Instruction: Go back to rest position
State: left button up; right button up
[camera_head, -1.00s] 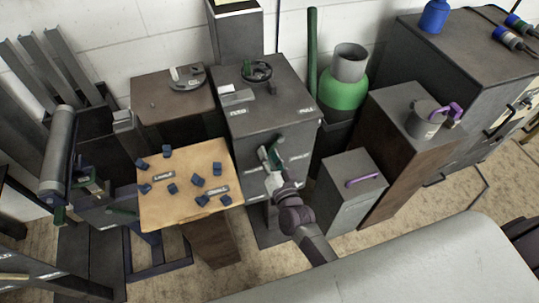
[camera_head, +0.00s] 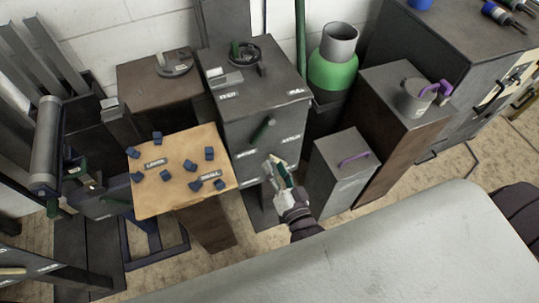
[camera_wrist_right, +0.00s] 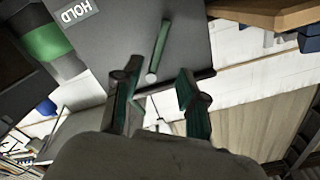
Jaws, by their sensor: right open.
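My right gripper (camera_head: 278,172) is open and empty in front of the dark grey cabinet (camera_head: 262,98), below a green handle (camera_head: 262,130) on its front face. In the right wrist view the two green-lined fingers of the right gripper (camera_wrist_right: 158,95) stand apart with nothing between them. The green handle (camera_wrist_right: 159,48) shows beyond the fingertips, apart from them, next to a HOLD label (camera_wrist_right: 80,12). My left gripper is not in view.
A tan-topped table (camera_head: 160,205) with several blue blocks stands left of the cabinet. A grey box with a purple handle (camera_head: 354,160) stands close to its right. A green container (camera_head: 332,75) is behind. A broad grey surface (camera_head: 380,250) fills the front.

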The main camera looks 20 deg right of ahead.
jog(key=shift+s, duration=0.4)
jog(key=s+f+n+g+y, duration=0.1)
jog(key=s+f+n+g, duration=0.3)
jog(key=f, duration=0.8)
jog(key=s+f+n+g, duration=0.1)
jog(key=s+f+g, duration=0.4)
jog(key=f, duration=0.7)
jog(key=s+d+f+n+g, duration=0.1)
jog(key=s+d+f+g, duration=0.1)
jog(key=s+f, duration=0.3)
jog(key=s+d+f+n+g+h, duration=0.1)
jog(key=s+d+f+g, duration=0.2)
jog(key=s, duration=0.8)
jog(key=s+d+f+n+g, duration=0.2)
jog(key=s+d+f+g, duration=0.1)
jog(key=s+f, duration=0.4)
jog(key=shift+s+f+h, duration=0.3)
jog(key=shift+s+f, duration=0.05)
jog(key=shift+s, duration=0.65)
